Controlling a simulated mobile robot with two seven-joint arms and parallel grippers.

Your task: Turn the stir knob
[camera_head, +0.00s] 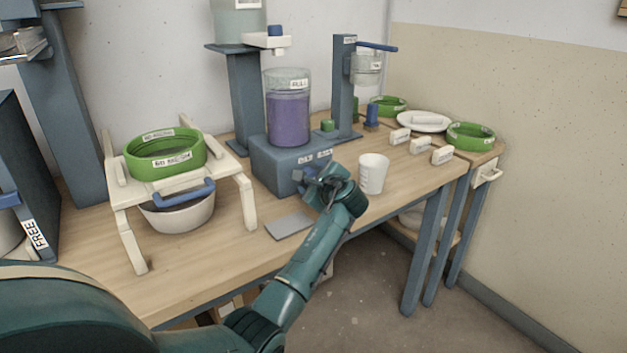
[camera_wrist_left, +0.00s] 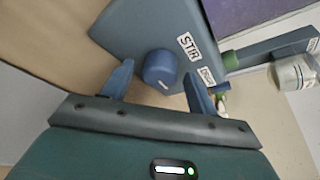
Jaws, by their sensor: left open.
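The stir knob (camera_wrist_left: 160,70) is a round blue knob on the front of the blue mixer base (camera_head: 272,165), beside a label reading STIR (camera_wrist_left: 190,45). A clear jar of purple glaze (camera_head: 288,118) stands on the base. My left gripper (camera_head: 318,180) is at the base's front face. In the left wrist view my left gripper (camera_wrist_left: 158,72) is open, with one finger to each side of the knob; I cannot tell whether either touches it. In the head view the gripper largely hides the knob. My right gripper is not in view.
A white cup (camera_head: 373,174) stands just right of my gripper, and a grey plate (camera_head: 289,226) lies below it. A white stand (camera_head: 245,200) with a green sieve (camera_head: 165,155) over a bowl (camera_head: 178,214) is at left. White labelled blocks (camera_head: 420,145) stand at right.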

